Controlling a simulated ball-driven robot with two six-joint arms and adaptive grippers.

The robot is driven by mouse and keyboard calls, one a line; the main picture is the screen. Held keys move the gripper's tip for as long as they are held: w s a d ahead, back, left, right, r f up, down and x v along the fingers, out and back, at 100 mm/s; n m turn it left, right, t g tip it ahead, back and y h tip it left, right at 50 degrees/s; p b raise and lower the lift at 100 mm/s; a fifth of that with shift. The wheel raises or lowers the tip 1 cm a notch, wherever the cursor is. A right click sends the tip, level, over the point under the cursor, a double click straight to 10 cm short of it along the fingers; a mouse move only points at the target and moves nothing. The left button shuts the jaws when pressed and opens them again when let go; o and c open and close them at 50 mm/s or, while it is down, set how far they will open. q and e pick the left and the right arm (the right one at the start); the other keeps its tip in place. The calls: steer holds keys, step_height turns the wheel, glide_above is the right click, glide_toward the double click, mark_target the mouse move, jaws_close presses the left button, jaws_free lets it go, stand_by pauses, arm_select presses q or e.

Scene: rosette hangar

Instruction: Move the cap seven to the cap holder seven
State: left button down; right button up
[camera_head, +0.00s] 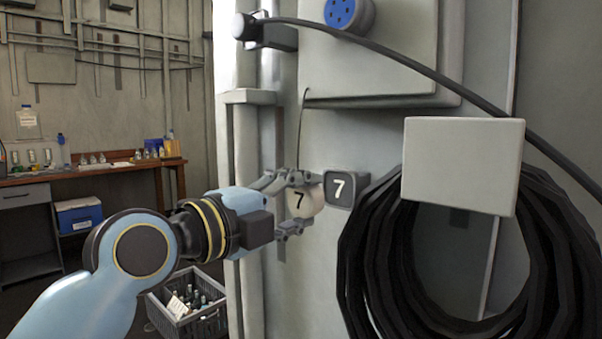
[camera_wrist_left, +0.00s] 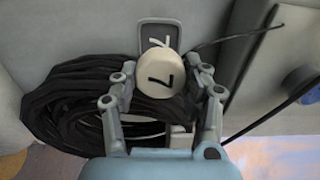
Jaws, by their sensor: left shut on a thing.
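The cap seven (camera_head: 302,200) is a round cream cap with a black 7 on its face. My left gripper (camera_head: 294,203) is shut on it and holds it in front of the grey wall panel. The cap also shows in the left wrist view (camera_wrist_left: 159,74), between the two fingers of the gripper (camera_wrist_left: 163,95). The cap holder seven (camera_head: 346,188) is a dark grey rounded plate with a white 7, fixed to the wall just right of the cap. In the wrist view the holder (camera_wrist_left: 158,32) is partly hidden behind the cap. My right gripper is not in view.
A thick coil of black cable (camera_head: 375,250) hangs on the wall to the right, behind a pale box (camera_head: 462,165). A thin wire hangs near the gripper. A crate of bottles (camera_head: 190,300) stands on the floor below. A workbench (camera_head: 90,172) is at the far left.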

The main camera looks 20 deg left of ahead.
mark_target(339, 190)
arm_select(q)
steer(key=shift+w+f, duration=0.1)
steer(key=shift+w, duration=0.25)
steer(key=x, duration=0.3)
steer(key=shift+w+d, duration=0.1)
steer(key=shift+w, duration=0.05)
steer(key=shift+w+d, duration=0.1)
steer(key=shift+w, duration=0.25)
steer(key=shift+w+d, duration=0.2)
steer(key=shift+w, duration=0.4)
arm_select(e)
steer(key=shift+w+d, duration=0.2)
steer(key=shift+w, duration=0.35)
arm_select(q)
steer(key=shift+b, duration=0.5)
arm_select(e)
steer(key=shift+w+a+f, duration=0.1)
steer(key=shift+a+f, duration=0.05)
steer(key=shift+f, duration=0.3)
arm_select(q)
steer(key=shift+w+d, duration=0.25)
steer(key=shift+w, duration=0.25)
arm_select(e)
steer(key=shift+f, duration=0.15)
arm_select(q)
steer(key=c, duration=0.5)
jaws_free()
steer(key=shift+c, duration=0.2)
